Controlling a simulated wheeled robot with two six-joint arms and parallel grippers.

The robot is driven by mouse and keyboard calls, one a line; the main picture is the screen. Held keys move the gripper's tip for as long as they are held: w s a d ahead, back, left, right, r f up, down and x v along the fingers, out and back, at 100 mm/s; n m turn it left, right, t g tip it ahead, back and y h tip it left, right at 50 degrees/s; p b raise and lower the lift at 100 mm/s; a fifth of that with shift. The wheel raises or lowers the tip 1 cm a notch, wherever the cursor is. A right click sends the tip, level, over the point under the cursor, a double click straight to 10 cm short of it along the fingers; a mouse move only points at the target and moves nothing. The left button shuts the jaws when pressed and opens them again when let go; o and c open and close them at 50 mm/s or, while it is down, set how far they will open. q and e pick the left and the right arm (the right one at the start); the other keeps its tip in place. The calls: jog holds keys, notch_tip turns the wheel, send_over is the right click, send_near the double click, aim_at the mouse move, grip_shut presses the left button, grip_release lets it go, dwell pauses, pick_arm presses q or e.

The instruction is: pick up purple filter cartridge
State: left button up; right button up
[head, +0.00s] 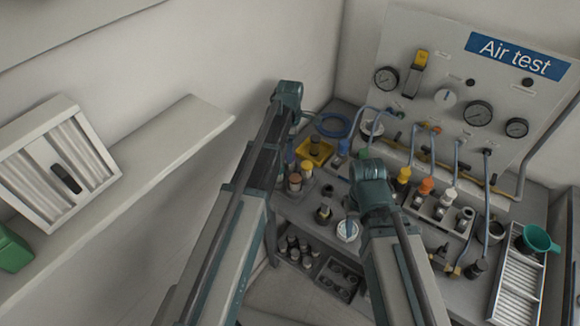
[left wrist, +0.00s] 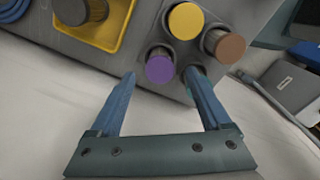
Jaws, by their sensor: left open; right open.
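The purple filter cartridge (left wrist: 160,68) shows its round purple top in the left wrist view, seated in a grey holder (left wrist: 140,62) beside a yellow-topped cartridge (left wrist: 186,20) and a brown-topped one (left wrist: 229,46). My left gripper (left wrist: 159,80) is open, its two blue fingers pointing toward the purple cartridge, one on each side of it in the picture. Nothing is between the fingers; I cannot tell how far their tips are from it. In the head view I cannot make out the purple top.
A yellow tray (head: 324,146) stands just behind the cartridges. The Air test panel (head: 440,75) with gauges rises at the back right, with hoses and fittings before it. A shelf (head: 150,150) runs along the left wall.

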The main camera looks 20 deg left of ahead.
pick_arm(q)
notch_tip(320, 180, down, 4)
jog(key=b, duration=0.3)
pick_arm(e)
notch_tip(320, 180, down, 4)
pick_arm(q)
jog(key=shift+r, duration=0.15)
jog(key=shift+c, duration=0.3)
pick_arm(e)
jog(key=shift+r, duration=0.1)
pick_arm(q)
grip_shut()
jog(key=shift+r, duration=0.15)
pick_arm(e)
jog(key=shift+r, duration=0.15)
pick_arm(q)
notch_tip(320, 180, up, 10)
jog(key=p, duration=1)
pick_arm(e)
notch_tip(320, 180, up, 10)
